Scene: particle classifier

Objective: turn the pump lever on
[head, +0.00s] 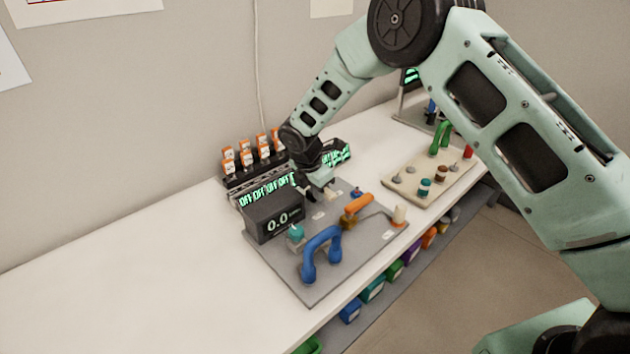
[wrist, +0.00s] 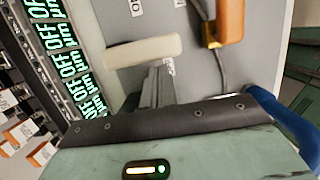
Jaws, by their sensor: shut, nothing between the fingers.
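In the wrist view, a cream bar (wrist: 143,51) lies across the grey board, just beyond my gripper's fingertips. It looks like the pump lever, with small labels near it, one starting with "O". My gripper (wrist: 158,82) is shut and empty, its fingers pointing at the bar; I cannot tell whether they touch it. In the head view, my gripper (head: 316,192) is low over the back of the grey board (head: 280,262), beside the black display box (head: 273,218) reading 0.0. My arm and gripper largely hide the bar there.
A blue arched handle (head: 322,255), an orange handle (head: 357,204) with a hose and a teal knob (head: 296,231) stand on the board. Green OFF displays (wrist: 62,55) and orange-capped vials (head: 245,157) are close by. The white table (head: 150,270) is free at left.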

